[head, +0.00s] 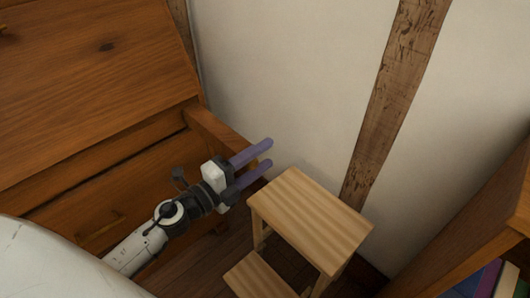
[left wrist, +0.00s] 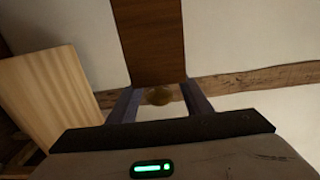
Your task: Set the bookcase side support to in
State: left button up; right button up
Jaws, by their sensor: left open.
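The side support is a brown wooden bar (head: 222,132) sticking out from the right end of the wooden bureau (head: 90,75). In the left wrist view the bar (left wrist: 149,40) ends just ahead of my fingers, with a small round brass-coloured knob (left wrist: 159,96) at its end. My left gripper (head: 266,154) is open at the bar's outer end. In the left wrist view the knob lies between the two spread fingers of the gripper (left wrist: 158,103). I cannot tell whether the fingers touch it. My right gripper is not in view.
A pale wooden step stool (head: 312,220) stands close below and right of my left gripper. A wooden bookcase (head: 490,225) with several books is at the right edge. A white wall (head: 290,70) with a timber post (head: 395,100) stands behind.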

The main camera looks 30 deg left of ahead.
aim_at(227, 127)
pick_arm(q)
jog(key=shift+w+d, duration=0.2)
jog(key=shift+w, duration=0.4)
grip_shut()
jog(key=w+a+b, duration=0.1)
jog(key=a, duration=0.3)
jog(key=w+a+b, duration=0.1)
jog(key=w+a, duration=0.1)
jog(key=a, duration=0.2)
jog(key=w+a+b, duration=0.1)
jog(key=a, duration=0.4)
jog(key=shift+w+a+f, duration=0.1)
jog(key=shift+w+f, duration=0.05)
jog(key=shift+w, duration=0.1)
jog(key=shift+w+a, duration=0.1)
jog(key=shift+a, duration=0.15)
grip_release()
